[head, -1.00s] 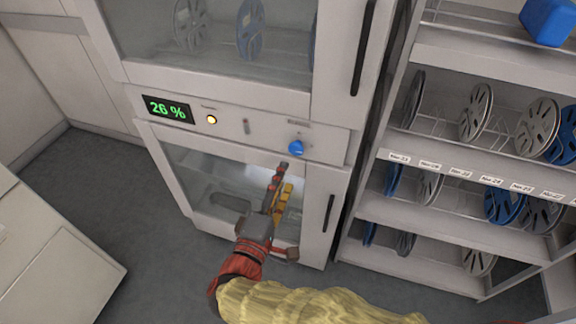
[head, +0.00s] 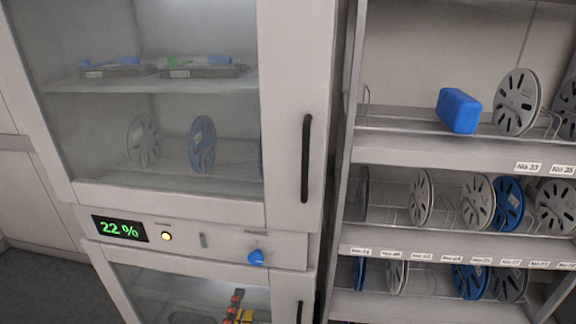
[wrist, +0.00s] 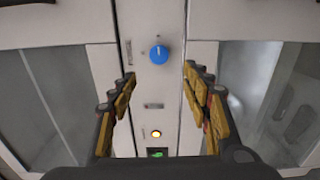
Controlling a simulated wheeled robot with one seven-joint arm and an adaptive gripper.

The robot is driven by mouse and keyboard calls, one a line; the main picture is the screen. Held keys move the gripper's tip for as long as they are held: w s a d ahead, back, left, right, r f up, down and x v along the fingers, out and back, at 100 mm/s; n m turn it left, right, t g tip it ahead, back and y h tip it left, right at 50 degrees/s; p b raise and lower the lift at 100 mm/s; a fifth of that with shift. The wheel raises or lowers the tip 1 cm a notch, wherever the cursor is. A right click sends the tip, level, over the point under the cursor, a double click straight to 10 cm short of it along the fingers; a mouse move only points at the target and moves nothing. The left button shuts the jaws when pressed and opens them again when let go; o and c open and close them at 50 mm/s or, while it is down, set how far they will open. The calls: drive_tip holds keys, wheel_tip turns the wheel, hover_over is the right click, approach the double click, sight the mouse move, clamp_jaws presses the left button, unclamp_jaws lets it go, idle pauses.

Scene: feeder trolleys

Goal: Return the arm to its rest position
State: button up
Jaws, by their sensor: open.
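My gripper (head: 238,305) shows only by its fingertips at the bottom edge of the head view, in front of the cabinet's lower glass door (head: 150,290). The rest of my arm is out of that view. In the wrist view my gripper (wrist: 159,76) is open and empty, its yellow-padded fingers spread apart. Between and beyond the fingers is the blue knob (wrist: 159,54) on the white control panel, which also shows in the head view (head: 256,257). The fingers look clear of the knob.
To the right, a rack (head: 440,155) holds several reels and a blue box (head: 458,110). Grey floor (head: 45,290) shows at lower left.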

drive_tip(key=s+d+f+n+g+h, duration=0.1)
drive_tip(key=s+d+f+g+h, duration=0.2)
drive_tip(key=d+f+g, duration=0.4)
drive_tip(key=s+d+f+m+g+p, duration=0.2)
drive_tip(key=s+d+m+g, duration=0.25)
drive_tip(key=d, duration=0.45)
drive_tip(key=s+d+r+m+y+p, duration=0.1)
drive_tip(key=d+r+m+y+p, duration=0.3)
drive_tip(key=d+r+m, duration=1)
wheel_tip(320, 180, up, 6)
drive_tip(key=shift+d+r+g+p, duration=0.1)
drive_tip(key=shift+d+g+p, duration=0.4)
drive_tip(key=shift+d, duration=0.6)
drive_tip(key=shift+c, duration=0.2)
